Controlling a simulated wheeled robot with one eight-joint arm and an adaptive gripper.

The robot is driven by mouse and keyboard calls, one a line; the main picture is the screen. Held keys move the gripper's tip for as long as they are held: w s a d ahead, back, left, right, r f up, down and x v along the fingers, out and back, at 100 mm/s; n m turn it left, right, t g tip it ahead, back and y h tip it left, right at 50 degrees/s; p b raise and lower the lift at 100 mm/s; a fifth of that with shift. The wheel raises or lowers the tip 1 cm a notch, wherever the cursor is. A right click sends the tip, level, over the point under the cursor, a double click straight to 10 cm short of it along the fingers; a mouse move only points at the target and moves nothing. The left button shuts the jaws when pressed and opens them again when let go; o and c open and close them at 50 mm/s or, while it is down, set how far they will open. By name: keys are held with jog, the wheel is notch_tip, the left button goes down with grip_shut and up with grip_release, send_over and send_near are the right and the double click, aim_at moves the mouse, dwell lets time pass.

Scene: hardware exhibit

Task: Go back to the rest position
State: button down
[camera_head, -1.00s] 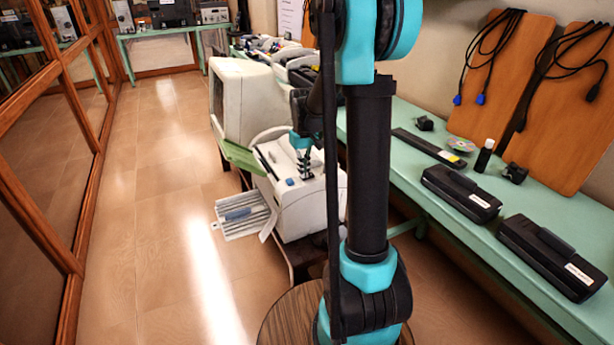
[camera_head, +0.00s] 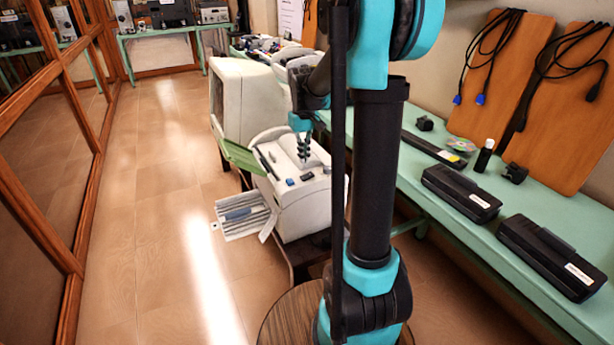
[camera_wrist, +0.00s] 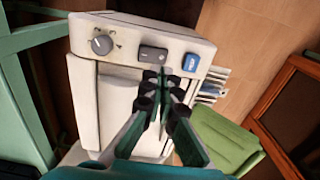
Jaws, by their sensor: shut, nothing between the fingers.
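My gripper (camera_head: 304,150) is shut and empty, above the top of a white boxy machine (camera_head: 300,205) in the head view. In the wrist view my gripper (camera_wrist: 162,82) points at the machine's white panel (camera_wrist: 113,90), its fingers together. The panel carries a round grey knob (camera_wrist: 102,44), a dark switch (camera_wrist: 152,54) and a blue button (camera_wrist: 191,62). Whether the fingertips touch the panel is hard to tell, but in the head view they look slightly above it. My arm hides part of the machine's right side.
A green bench (camera_head: 540,255) with black devices runs along the right. An old white monitor (camera_head: 245,105) stands behind the machine, with a green panel (camera_head: 240,157) beside it. Glass-and-wood cases (camera_head: 75,150) line the left. The floor (camera_head: 150,230) between is clear.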

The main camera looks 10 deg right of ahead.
jog(key=shift+r, duration=0.5)
jog(key=shift+s, duration=0.1)
jog(key=shift+s+f, duration=0.1)
jog(key=shift+s, duration=0.2)
jog(key=s+f+m+t, duration=0.1)
jog(key=s+f, duration=0.4)
jog(key=s, duration=0.6)
jog(key=s+f+m+t, duration=0.1)
jog(key=s+f+t, duration=0.2)
jog(key=s, duration=0.9)
jog(key=shift+a+f+m, duration=0.3)
jog(key=shift+a+f, duration=0.1)
jog(key=shift+f, duration=0.55)
